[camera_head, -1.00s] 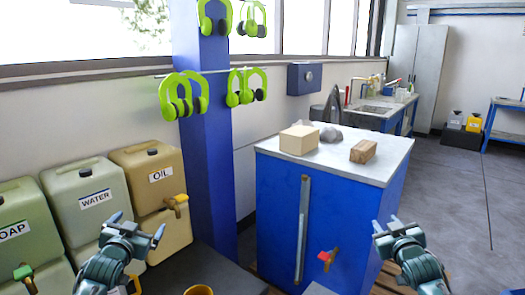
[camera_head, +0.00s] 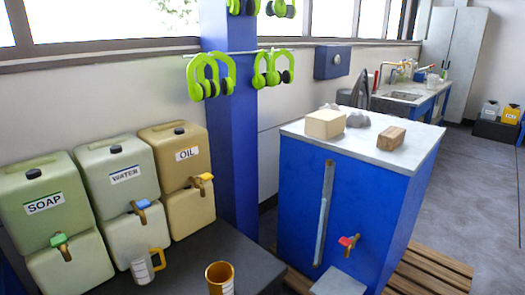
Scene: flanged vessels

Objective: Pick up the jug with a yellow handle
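A pale jug with a yellow handle (camera_head: 142,272) stands at the bottom of the head view, in front of the water container (camera_head: 119,174). Its handle is on its right side. An orange-yellow cup (camera_head: 220,281) stands to its right on the dark table (camera_head: 266,258), cut by the lower edge of the view. Neither of my grippers is in view.
The soap (camera_head: 44,202) and oil (camera_head: 184,155) containers stand beside the water one, each with a tap. A blue pillar (camera_head: 235,130) rises behind the table. A blue cabinet (camera_head: 298,205) with blocks on top stands to the right.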

